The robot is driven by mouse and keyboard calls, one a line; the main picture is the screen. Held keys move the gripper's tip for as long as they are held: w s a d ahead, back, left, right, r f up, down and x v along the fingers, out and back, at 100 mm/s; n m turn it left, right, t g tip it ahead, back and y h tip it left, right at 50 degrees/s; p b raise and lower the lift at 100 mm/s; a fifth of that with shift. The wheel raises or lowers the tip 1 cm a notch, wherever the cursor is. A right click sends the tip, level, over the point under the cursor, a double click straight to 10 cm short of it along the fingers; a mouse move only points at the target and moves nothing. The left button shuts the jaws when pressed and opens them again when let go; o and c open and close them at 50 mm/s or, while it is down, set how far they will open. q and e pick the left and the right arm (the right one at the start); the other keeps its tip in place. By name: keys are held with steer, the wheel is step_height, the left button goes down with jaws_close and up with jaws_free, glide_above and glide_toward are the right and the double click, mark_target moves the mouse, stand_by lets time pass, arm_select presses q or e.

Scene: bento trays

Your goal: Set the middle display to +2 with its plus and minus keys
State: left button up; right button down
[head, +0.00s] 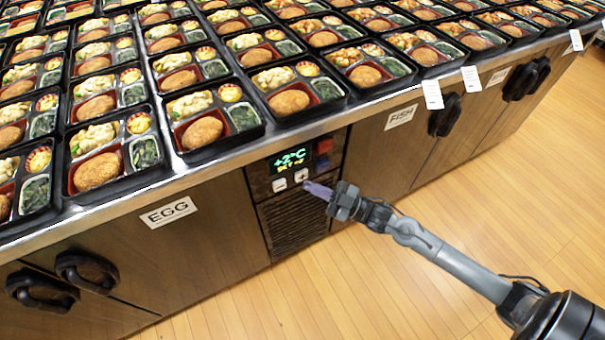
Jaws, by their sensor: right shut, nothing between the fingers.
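The middle display (291,159) is a small dark screen on the counter's front panel. It reads +2°C in green, with a smaller yellow line below that looks like a set value but is too blurred to read surely. Two pale keys sit under it, a left key (279,185) and a right key (301,175); their signs are hard to make out. My right gripper (308,185) is shut and empty, its purplish tips just below and beside the right key. I cannot tell whether they touch it. My left gripper is not in view.
Rows of bento trays (290,101) cover the counter top above the panel. A red part (323,147) sits right of the display. EGG (169,212) and FISH (401,117) labels and dark door handles (88,272) mark the cabinet front. The wooden floor (440,200) is clear.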

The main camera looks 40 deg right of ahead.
stand_by(0.3)
steer(key=shift+s+a+p, duration=0.25)
steer(key=shift+s+p, duration=0.65)
steer(key=shift+s, duration=0.35)
steer(key=shift+s+a+p, duration=0.25)
steer(key=shift+s+p, duration=0.6)
steer(key=shift+s, duration=0.4)
